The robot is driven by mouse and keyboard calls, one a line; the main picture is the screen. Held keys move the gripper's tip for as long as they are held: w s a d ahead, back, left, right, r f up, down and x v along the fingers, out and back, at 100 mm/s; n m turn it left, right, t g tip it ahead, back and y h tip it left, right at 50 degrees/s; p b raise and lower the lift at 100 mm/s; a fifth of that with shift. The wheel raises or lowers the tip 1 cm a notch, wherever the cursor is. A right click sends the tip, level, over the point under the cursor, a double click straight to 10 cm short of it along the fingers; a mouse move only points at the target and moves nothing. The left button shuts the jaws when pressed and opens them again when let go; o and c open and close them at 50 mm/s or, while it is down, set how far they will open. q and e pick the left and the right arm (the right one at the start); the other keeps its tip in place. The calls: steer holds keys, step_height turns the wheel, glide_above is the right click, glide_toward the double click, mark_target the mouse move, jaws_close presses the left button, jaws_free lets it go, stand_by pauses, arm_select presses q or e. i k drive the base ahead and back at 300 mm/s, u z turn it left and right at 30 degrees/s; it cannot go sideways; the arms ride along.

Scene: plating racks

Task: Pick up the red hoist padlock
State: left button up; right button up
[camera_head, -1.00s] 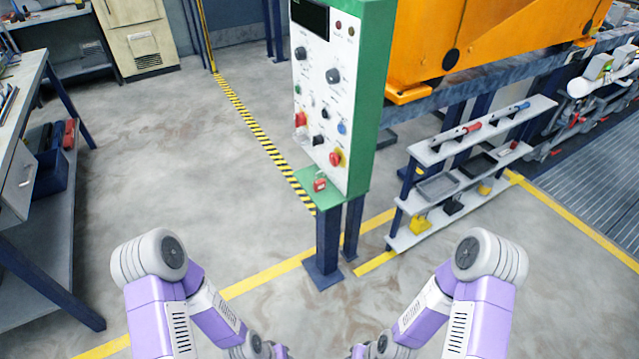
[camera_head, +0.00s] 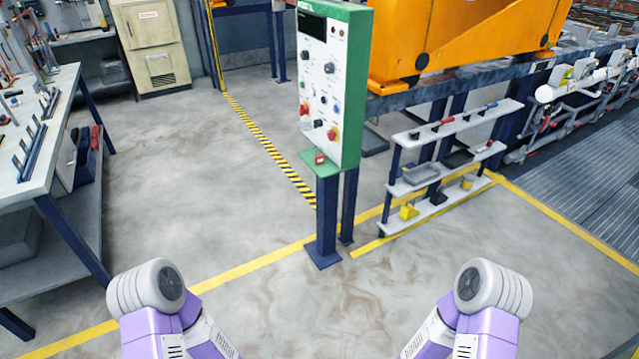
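The red padlock (camera_head: 320,159) is small in the head view. It sits on the green ledge (camera_head: 312,166) at the foot of the green and white control panel (camera_head: 321,85), which stands on dark blue legs. Both of my arms come in at the bottom of the picture, well short of the panel. Only their purple and white upper links show. Both grippers are below the lower edge and out of sight.
A white shelf rack (camera_head: 443,172) with trays and yellow and black items stands right of the panel. An orange machine (camera_head: 470,40) is behind it. A workbench (camera_head: 40,140) runs along the left. Open floor (camera_head: 200,190) lies between, with yellow lines.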

mark_target(321, 158)
steer(key=u, duration=0.65)
steer(key=i, duration=1.4)
steer(key=z, duration=0.65)
